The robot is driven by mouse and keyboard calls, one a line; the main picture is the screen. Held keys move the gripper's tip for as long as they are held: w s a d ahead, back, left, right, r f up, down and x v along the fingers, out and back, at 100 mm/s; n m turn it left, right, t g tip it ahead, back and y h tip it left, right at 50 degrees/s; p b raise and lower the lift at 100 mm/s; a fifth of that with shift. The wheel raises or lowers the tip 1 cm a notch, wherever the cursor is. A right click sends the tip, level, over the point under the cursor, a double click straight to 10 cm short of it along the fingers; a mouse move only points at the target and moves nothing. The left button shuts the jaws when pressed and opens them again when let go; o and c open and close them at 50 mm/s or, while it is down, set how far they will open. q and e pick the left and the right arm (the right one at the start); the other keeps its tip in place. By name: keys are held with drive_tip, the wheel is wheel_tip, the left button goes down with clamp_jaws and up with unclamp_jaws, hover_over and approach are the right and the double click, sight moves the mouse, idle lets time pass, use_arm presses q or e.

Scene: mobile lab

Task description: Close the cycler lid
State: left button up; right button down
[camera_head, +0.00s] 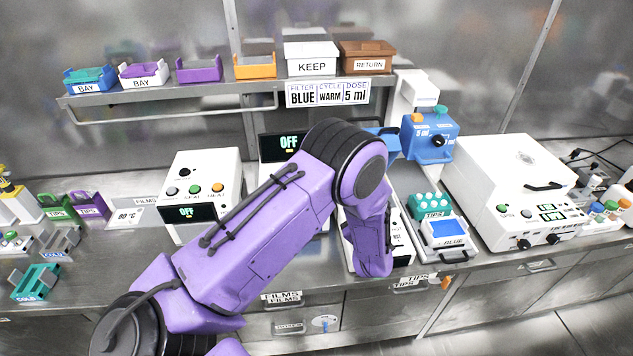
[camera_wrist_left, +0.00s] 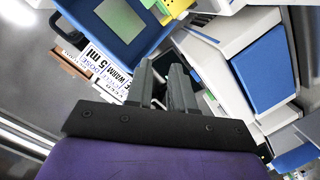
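A blue part (camera_head: 384,140) shows behind my left arm in the head view, just left of the blue dispenser; it appears to be the cycler's raised lid. Most of the cycler is hidden by my purple arm; a white front panel (camera_head: 401,237) shows beside it. In the left wrist view, a blue frame with a grey-green window (camera_wrist_left: 122,18) lies close beyond the fingers, probably the lid. My left gripper (camera_wrist_left: 163,70) has its two grey fingers close together with nothing visible between them. Whether they touch the blue frame I cannot tell. My right gripper is not in view.
A blue dispenser (camera_head: 430,136) and a tip rack (camera_head: 431,205) stand right of my arm. A large white machine (camera_head: 515,190) is further right, a white sealer (camera_head: 203,180) at left. A shelf (camera_head: 215,88) with bins runs above.

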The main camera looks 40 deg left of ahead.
use_arm(q)
drive_tip(key=s+f+m+g+h, duration=0.1)
drive_tip(key=s+f+m, duration=0.1)
drive_tip(key=s+f, duration=0.2)
drive_tip(key=s+f+m+g+h, duration=0.1)
drive_tip(key=s+f+m+h, duration=0.1)
drive_tip(key=s+f, duration=0.3)
drive_tip(key=s+d+f+m+h, duration=0.1)
drive_tip(key=s+f+m+h, duration=0.1)
drive_tip(key=s+f, duration=0.3)
drive_tip(key=shift+s+m+g, duration=0.4)
drive_tip(key=shift+s+m, duration=0.2)
drive_tip(key=shift+s, duration=0.85)
drive_tip(key=shift+c, duration=0.4)
